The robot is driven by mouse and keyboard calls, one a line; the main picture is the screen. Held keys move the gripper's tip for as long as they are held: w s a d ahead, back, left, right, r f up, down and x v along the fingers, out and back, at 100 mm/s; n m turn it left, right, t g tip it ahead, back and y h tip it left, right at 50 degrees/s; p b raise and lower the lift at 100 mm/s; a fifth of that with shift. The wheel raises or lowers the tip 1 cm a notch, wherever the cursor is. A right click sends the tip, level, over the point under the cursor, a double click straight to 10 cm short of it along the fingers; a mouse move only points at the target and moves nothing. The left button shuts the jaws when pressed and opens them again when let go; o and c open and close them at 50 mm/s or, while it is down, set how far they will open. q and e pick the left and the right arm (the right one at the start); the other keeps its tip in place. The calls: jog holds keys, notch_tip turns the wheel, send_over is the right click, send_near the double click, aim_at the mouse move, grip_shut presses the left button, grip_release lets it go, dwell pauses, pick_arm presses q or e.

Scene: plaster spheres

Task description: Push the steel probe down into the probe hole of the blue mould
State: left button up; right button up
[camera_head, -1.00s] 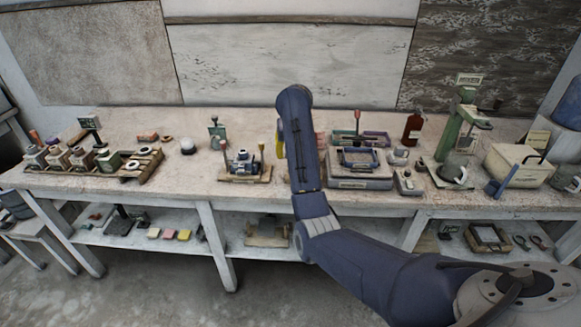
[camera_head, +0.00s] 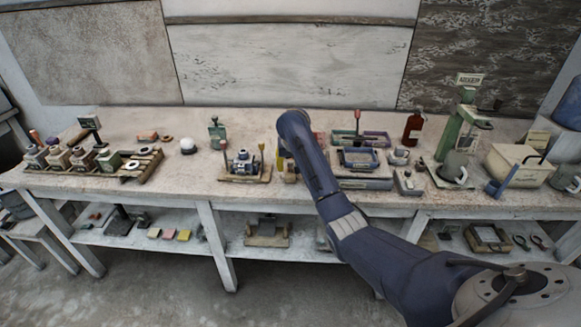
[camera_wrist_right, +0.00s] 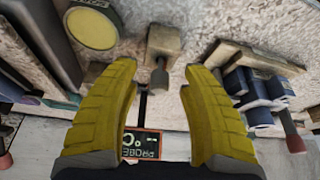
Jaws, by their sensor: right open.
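The blue mould (camera_head: 243,166) sits on a wooden base on the bench, left of my right gripper. In the right wrist view, part of the blue mould (camera_wrist_right: 262,95) shows at the right. A small wooden block (camera_wrist_right: 164,42) stands ahead of the fingers, with a grey metal piece that looks like the steel probe (camera_wrist_right: 159,78) by its near side. My right gripper (camera_wrist_right: 160,70) is open with yellow fingers either side of this piece, not visibly touching it. In the head view my right gripper (camera_head: 271,154) is partly hidden by my arm. The probe hole cannot be made out. My left gripper is out of view.
A small dark sign (camera_wrist_right: 140,143) reading PROBE, upside down, shows between the fingers. A red-handled tool (camera_wrist_right: 291,135) is beside the mould. A round yellow-topped thing (camera_wrist_right: 91,29) is at the upper left. A blue tray (camera_head: 360,158) stands right of my arm.

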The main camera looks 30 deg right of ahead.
jog(key=shift+w+d+f, duration=0.15)
jog(key=shift+w+f, duration=0.1)
jog(key=shift+f, duration=0.35)
jog(key=shift+c, duration=0.2)
grip_shut()
